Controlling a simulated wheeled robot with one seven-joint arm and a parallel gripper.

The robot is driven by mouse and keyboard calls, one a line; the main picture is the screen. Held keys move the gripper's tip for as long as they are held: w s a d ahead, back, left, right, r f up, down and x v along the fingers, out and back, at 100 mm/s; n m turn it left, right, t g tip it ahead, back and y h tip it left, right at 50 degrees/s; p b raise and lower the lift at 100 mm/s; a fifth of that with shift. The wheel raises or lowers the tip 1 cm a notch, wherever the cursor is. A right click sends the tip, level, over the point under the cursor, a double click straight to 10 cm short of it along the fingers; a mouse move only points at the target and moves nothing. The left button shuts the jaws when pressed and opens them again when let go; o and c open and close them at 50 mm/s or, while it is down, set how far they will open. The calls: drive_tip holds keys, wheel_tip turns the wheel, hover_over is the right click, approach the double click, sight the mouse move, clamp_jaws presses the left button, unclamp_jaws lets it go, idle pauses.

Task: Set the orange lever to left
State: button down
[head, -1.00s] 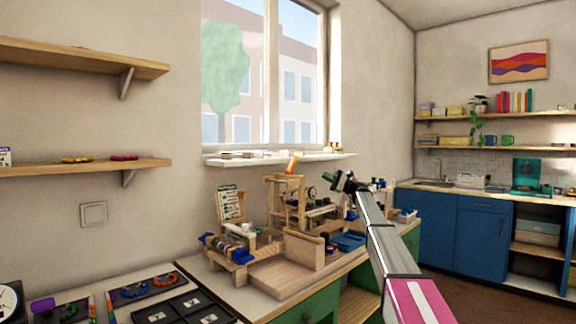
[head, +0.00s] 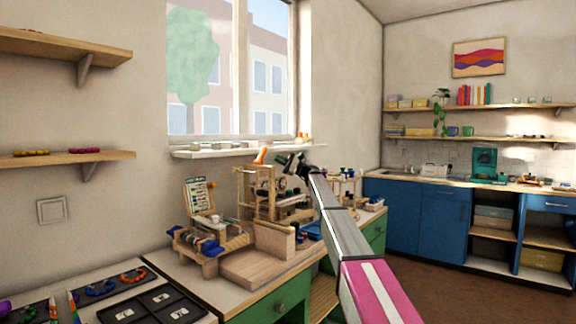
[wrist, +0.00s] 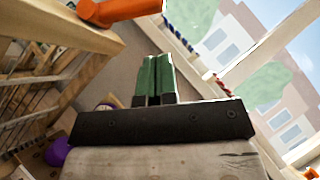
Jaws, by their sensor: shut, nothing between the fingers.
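The orange lever (head: 260,156) stands on top of a wooden frame (head: 243,190) at the back of the workbench, its upper end leaning to the right in the head view. In the wrist view the orange lever (wrist: 122,9) shows at the top, cut off by the picture edge, above and to the left of the fingers. My gripper (head: 282,160) is to the right of the lever in the head view, at about its height and apart from it. In the wrist view my gripper's green fingers (wrist: 154,76) are together and empty.
A wooden block stand (head: 255,268) and a small loom-like device (head: 210,250) stand before the frame. The window sill (head: 215,150) runs behind. Bead trays (head: 155,308) lie at the front left. Open floor (head: 440,285) is at right.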

sight(267, 149)
drive_tip(key=shift+s+a+r, duration=1.35)
drive_tip(key=shift+a+r, duration=0.05)
drive_tip(key=shift+a, duration=0.15)
drive_tip(key=shift+s+a+r+n+g+h, duration=0.15)
drive_tip(key=shift+r+n+g+h, duration=0.25)
drive_tip(key=shift+n, duration=0.3)
drive_tip(key=shift+s+a+r+n+g+h, duration=0.2)
drive_tip(key=shift+r+n+g+h, duration=0.1)
drive_tip(key=shift+n+h, duration=0.15)
drive_tip(key=shift+s+a+r+n+g+h, duration=0.15)
drive_tip(key=shift+r+n+g+h, duration=0.15)
drive_tip(key=shift+n, duration=0.25)
drive_tip(key=s+n+h, duration=0.1)
drive_tip(key=s+a+r+n+h, duration=0.1)
drive_tip(key=n+h, duration=0.1)
drive_tip(key=s+a+r+n+h, duration=0.1)
drive_tip(key=n+h, duration=0.1)
drive_tip(key=shift+s+a+t, duration=0.25)
drive_tip(key=shift+t, duration=0.15)
drive_tip(key=shift+s+a+n+t+h, duration=0.4)
drive_tip(key=shift+s+a+n+h, duration=0.25)
drive_tip(key=shift+n+h, duration=0.25)
drive_tip(key=shift+s+a, duration=0.1)
drive_tip(key=shift+s, duration=0.2)
